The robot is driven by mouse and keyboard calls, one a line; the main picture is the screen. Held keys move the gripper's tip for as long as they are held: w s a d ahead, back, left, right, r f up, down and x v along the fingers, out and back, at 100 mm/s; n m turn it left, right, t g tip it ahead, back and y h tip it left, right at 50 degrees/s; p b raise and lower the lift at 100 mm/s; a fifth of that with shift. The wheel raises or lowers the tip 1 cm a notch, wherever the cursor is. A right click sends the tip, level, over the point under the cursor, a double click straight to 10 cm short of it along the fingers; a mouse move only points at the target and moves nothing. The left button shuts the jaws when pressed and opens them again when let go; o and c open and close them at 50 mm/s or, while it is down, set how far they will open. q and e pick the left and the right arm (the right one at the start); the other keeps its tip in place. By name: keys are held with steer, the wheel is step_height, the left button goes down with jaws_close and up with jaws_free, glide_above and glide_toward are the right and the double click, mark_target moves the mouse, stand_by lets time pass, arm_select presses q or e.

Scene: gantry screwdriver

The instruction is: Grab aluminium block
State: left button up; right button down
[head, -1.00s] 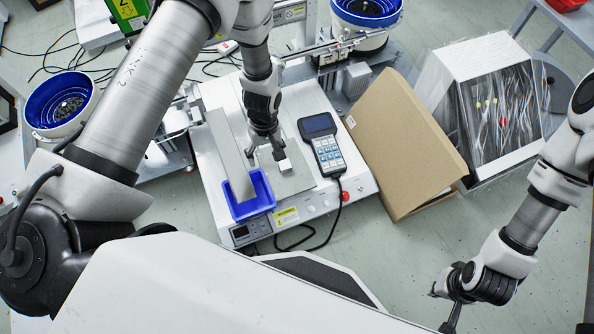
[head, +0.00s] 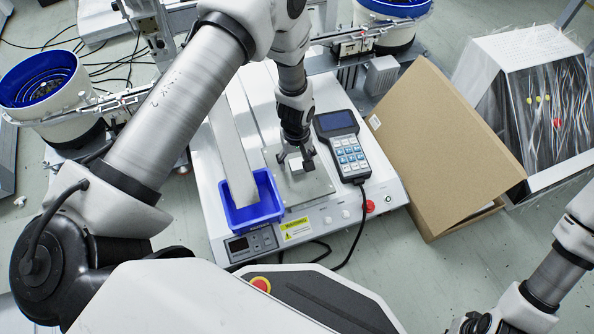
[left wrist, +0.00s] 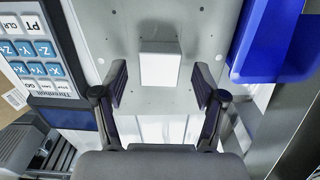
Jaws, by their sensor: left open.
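The aluminium block is a small pale block; in the left wrist view the block (left wrist: 159,66) lies on the grey metal plate (left wrist: 180,22) of the machine, ahead of and between my open fingers. My left gripper (head: 295,163) points down over the plate in the head view, its dark fingers partly hiding the block (head: 296,169). The left gripper (left wrist: 160,90) is open and empty in the left wrist view; I cannot tell whether its fingers touch the block. My right gripper (head: 474,322) is partly cut off at the bottom edge, its fingertips out of sight.
A blue bin (head: 250,212) stands left of the plate. A keypad controller (head: 341,145) with a cable lies to its right. A cardboard box (head: 440,140) and a plastic-wrapped white case (head: 535,95) stand further right. A blue-rimmed feeder bowl (head: 45,85) is at left.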

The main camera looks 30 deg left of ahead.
arm_select(q)
steer(key=shift+f, duration=0.45)
steer(key=shift+r, duration=0.2)
steer(key=shift+c, duration=0.4)
steer(key=c, duration=1.2)
